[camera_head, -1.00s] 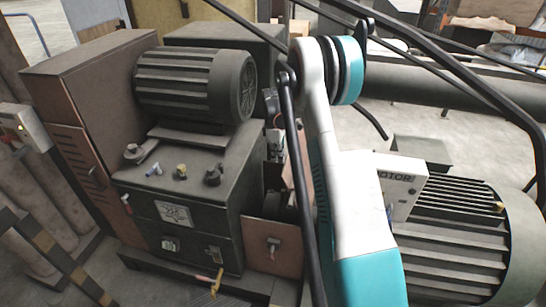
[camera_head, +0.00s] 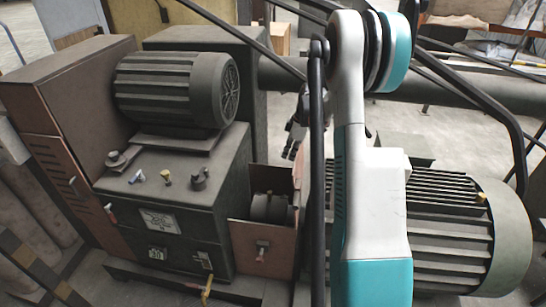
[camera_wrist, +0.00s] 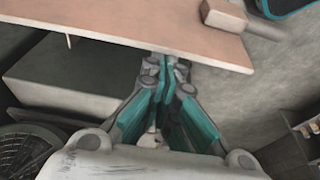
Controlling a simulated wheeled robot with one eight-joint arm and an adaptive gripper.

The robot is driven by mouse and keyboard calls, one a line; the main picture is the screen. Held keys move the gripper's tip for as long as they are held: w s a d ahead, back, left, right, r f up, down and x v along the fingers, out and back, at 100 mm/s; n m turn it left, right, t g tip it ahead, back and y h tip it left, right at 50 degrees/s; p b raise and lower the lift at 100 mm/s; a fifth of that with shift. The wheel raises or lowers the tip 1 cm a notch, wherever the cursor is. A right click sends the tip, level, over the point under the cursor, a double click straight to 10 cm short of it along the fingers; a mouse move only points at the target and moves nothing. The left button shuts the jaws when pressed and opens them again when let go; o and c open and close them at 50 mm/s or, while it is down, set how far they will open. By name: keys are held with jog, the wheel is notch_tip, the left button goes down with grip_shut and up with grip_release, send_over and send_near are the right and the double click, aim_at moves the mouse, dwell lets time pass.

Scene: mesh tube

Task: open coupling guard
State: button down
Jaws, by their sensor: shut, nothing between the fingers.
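The coupling guard (camera_head: 262,252) is a reddish-brown sheet box between the grey gearbox and the large motor. My gripper (camera_head: 291,150) is above and behind the guard, partly hidden. In the wrist view, the closed, empty fingers (camera_wrist: 168,62) reach the lower edge of a brown panel (camera_wrist: 120,28) with a block-like handle (camera_wrist: 224,15). I cannot tell if they touch.
The gearbox (camera_head: 165,225) with small fittings on top and a ribbed motor (camera_head: 180,88) stand left. The large ribbed motor (camera_head: 460,235) is close at right. A long pipe (camera_head: 470,92) runs behind. Bare floor (camera_head: 420,125) shows between pipe and large motor.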

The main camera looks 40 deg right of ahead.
jog(key=s+d+t+y+b, duration=0.1)
jog(key=s+d, duration=0.5)
jog(key=shift+s, duration=0.35)
jog(key=shift+r, duration=0.1)
notch_tip(320, 180, up, 9)
jog(key=p, duration=0.1)
jog(key=shift+s+d+r, duration=0.2)
jog(key=shift+s+d, duration=0.15)
jog(key=shift+s, duration=0.05)
dwell(0.4)
